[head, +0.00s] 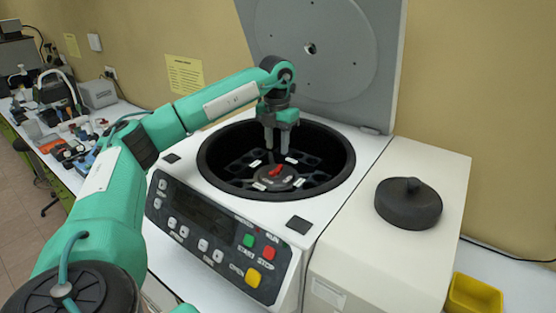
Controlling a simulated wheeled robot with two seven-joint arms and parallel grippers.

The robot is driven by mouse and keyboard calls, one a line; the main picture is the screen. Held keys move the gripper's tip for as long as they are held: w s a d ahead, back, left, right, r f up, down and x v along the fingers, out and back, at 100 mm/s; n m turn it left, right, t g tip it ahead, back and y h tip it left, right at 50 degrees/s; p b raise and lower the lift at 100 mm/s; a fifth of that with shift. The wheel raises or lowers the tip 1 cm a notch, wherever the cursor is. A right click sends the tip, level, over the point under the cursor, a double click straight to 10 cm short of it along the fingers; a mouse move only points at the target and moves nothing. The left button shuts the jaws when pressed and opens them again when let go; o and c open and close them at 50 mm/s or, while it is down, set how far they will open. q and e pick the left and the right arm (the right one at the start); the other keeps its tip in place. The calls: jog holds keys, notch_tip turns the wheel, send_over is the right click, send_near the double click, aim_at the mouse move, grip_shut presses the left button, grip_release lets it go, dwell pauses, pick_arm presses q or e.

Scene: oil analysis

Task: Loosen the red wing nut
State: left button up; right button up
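The red wing nut (275,171) sits at the centre of the dark rotor (279,180) inside the open centrifuge (203,135). My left gripper (277,148) points down into the bowl, above and slightly behind the wing nut in the picture. Its two grey fingers are apart with a gap between them and nothing visible in it. The fingertips look clear of the wing nut, though the exact height is hard to tell. My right gripper is not in view.
The centrifuge lid (325,60) stands open behind the bowl. A black round knobbed cover (408,203) rests on the white box at the right. A yellow bin (474,295) stands at the lower right. A cluttered bench (75,165) is at the far left.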

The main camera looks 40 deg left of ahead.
aim_at(277, 167)
pick_arm(q)
notch_tip(277, 167, down, 6)
jog(key=shift+r+p, duration=0.1)
jog(key=shift+p, duration=0.65)
jog(key=shift+f, duration=0.7)
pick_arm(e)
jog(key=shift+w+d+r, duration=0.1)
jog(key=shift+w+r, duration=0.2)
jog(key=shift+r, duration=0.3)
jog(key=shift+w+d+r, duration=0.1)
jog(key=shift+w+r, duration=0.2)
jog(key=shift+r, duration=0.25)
pick_arm(q)
grip_shut()
